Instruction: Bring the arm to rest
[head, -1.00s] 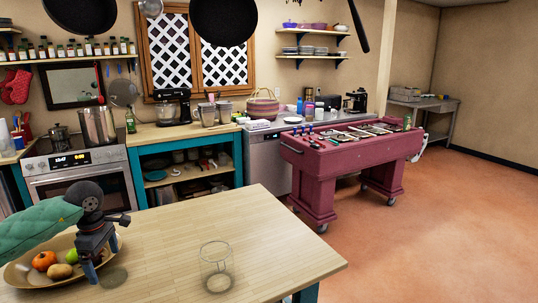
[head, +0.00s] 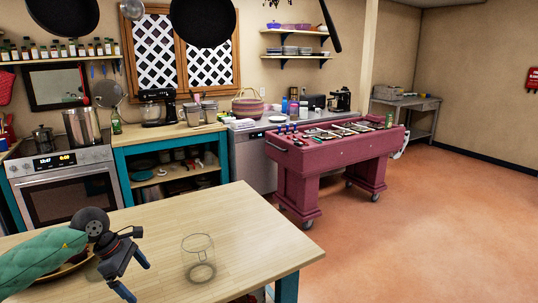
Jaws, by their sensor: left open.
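My left gripper (head: 131,276) is open and empty over the near left part of the wooden table (head: 238,222). Its green-sleeved arm comes in from the left edge. Its two blue-tipped fingers point down and to the right, and its fingertips are apart from the clear glass (head: 199,258) standing to their right. My right gripper is not in view.
A tan bowl (head: 75,268) is mostly hidden behind my left arm. The table's right part is clear. Beyond it stand an oven (head: 68,190), a teal-framed counter and a maroon foosball-like table (head: 335,155). Pans hang above. The floor at right is open.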

